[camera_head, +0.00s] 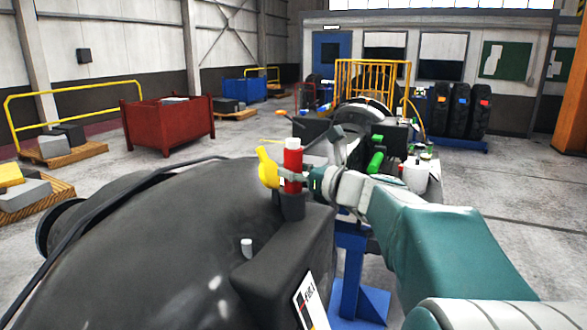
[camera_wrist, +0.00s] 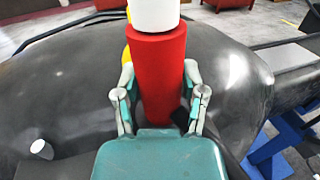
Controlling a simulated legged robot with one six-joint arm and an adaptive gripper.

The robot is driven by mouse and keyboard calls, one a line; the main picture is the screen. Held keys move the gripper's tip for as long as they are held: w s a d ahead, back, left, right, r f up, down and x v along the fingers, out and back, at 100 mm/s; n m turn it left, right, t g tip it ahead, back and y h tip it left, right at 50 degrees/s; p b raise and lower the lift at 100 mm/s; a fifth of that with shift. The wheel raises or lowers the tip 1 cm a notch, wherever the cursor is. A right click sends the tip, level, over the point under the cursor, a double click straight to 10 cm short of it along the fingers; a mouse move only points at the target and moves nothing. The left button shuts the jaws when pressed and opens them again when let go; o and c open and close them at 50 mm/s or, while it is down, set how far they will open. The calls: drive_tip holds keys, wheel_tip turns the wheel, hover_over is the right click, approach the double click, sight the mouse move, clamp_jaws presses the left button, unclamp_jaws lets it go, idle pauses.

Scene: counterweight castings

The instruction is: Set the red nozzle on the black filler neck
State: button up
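The red nozzle (camera_head: 292,168) is a red cylinder with a white top and a yellow lever at its left. It stands upright at the black filler neck (camera_head: 292,207) on the dark rounded casing. Its lower end meets the neck's top in the head view; how deep it sits is hidden. My gripper (camera_head: 293,175) reaches in from the right. In the wrist view, the fingers (camera_wrist: 158,85) lie along both sides of the red nozzle (camera_wrist: 157,65) and appear to touch it.
The large black casing (camera_head: 150,245) fills the foreground, with a small light peg (camera_head: 247,248) and a black cable (camera_head: 110,190) on it. A blue stand (camera_head: 355,290) is at the right. A red bin (camera_head: 168,125) and pallets stand on the floor behind.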

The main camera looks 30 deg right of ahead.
drive_tip(key=o, duration=0.3)
drive_tip(key=shift+s, duration=0.1)
drive_tip(key=v, duration=1.1)
drive_tip(key=shift+s+f, duration=0.1)
drive_tip(key=shift+s, duration=0.3)
